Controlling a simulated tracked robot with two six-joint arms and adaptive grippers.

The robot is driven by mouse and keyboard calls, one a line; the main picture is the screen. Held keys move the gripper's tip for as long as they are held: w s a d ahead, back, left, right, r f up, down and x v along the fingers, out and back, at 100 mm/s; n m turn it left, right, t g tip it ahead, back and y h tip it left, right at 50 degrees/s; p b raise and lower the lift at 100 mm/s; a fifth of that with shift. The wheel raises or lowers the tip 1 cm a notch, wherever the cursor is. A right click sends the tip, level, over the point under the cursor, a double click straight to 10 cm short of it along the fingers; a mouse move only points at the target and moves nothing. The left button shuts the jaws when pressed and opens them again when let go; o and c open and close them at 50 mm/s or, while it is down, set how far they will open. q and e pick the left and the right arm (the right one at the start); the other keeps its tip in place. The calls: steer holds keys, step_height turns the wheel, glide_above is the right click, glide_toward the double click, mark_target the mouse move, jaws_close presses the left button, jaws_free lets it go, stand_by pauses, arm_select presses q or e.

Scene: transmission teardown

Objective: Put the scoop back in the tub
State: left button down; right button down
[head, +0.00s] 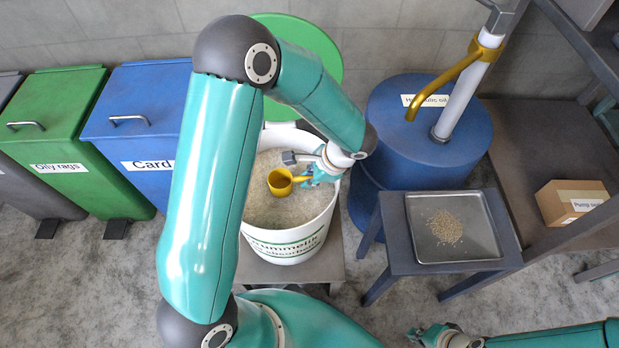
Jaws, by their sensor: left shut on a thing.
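The yellow scoop (280,183) is in the mouth of the white tub (290,247), over the pale granules (268,212). My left gripper (303,177) is shut on the scoop's handle at its right side. I cannot tell whether the scoop's cup touches the granules or hangs just above them. My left arm passes in front of the tub's left part and hides it. The tub's green lid (300,42) stands open behind it. My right gripper (425,334) is at the bottom edge, far from the tub; its finger opening is unclear.
Right of the tub stand a blue hydraulic oil drum (400,140) with a yellow-spouted pump (455,80), and a small table with a metal tray (478,205) holding spilled granules (445,228). Green (60,110) and blue (140,90) bins stand left. A cardboard box (562,210) sits right.

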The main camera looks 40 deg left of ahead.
arm_select(q)
steer(key=shift+f, duration=0.2)
steer(key=c, duration=1.2)
jaws_free()
steer(key=shift+r, duration=0.1)
steer(key=shift+r, duration=0.1)
steer(key=shift+r, duration=0.2)
steer(key=p+v, duration=0.2)
steer(key=v, duration=0.9)
steer(key=shift+d+r+p, duration=0.25)
steer(key=shift+r+p, duration=0.05)
steer(key=shift+p, duration=0.1)
